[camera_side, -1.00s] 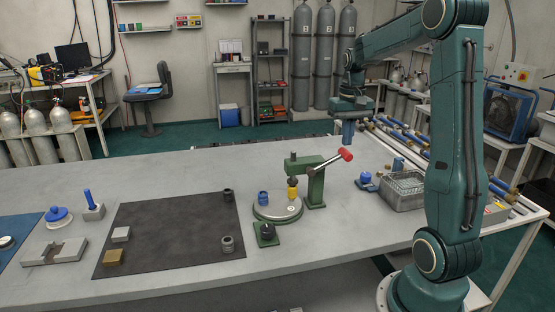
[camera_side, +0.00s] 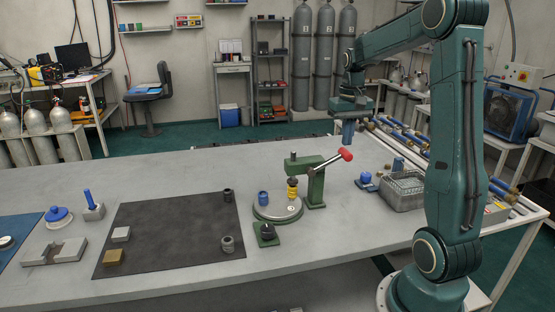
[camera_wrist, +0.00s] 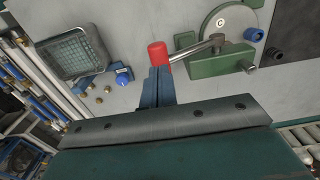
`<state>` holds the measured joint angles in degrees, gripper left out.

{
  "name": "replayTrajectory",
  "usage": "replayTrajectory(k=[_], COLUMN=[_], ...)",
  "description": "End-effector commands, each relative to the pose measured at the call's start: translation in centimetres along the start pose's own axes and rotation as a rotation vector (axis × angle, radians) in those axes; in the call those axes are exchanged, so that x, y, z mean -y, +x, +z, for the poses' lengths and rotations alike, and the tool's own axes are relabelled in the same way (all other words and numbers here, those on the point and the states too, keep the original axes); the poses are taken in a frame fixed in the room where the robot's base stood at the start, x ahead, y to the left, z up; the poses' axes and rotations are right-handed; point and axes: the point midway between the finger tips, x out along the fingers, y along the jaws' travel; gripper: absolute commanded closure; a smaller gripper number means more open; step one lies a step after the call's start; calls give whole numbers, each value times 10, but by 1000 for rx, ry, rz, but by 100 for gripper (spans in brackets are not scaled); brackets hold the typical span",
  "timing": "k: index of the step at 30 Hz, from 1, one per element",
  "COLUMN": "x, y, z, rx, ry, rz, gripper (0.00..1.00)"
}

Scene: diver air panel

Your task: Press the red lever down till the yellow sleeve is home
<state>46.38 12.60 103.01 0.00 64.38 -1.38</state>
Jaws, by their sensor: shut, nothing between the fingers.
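The green press (camera_side: 315,185) stands on the table with its lever raised up to the right. The lever's red grip (camera_side: 346,154) is at the outer end; it also shows in the wrist view (camera_wrist: 157,52). The yellow sleeve (camera_side: 292,189) sits under the press ram, over the round plate (camera_side: 276,214); the wrist view does not show it clearly. My gripper (camera_side: 348,138) is shut and empty, close above and beside the red grip. In the wrist view my fingers (camera_wrist: 158,72) overlap the grip's lower end; I cannot tell whether they touch it.
A blue fitting (camera_side: 263,198) stands on the round plate. A black knob on a green block (camera_side: 266,233) is in front. A wire basket (camera_side: 405,183) and a blue-topped part (camera_side: 366,180) stand to the right. A dark mat (camera_side: 170,232) lies to the left.

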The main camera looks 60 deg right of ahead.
Motion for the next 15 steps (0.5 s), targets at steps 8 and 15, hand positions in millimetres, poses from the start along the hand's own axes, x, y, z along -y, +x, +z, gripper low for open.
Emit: replayTrajectory(k=[8,15], x=[0,0], y=[1,5], z=[0,0], rx=[0,2], ry=[0,0], rz=[0,0], gripper=[100,100])
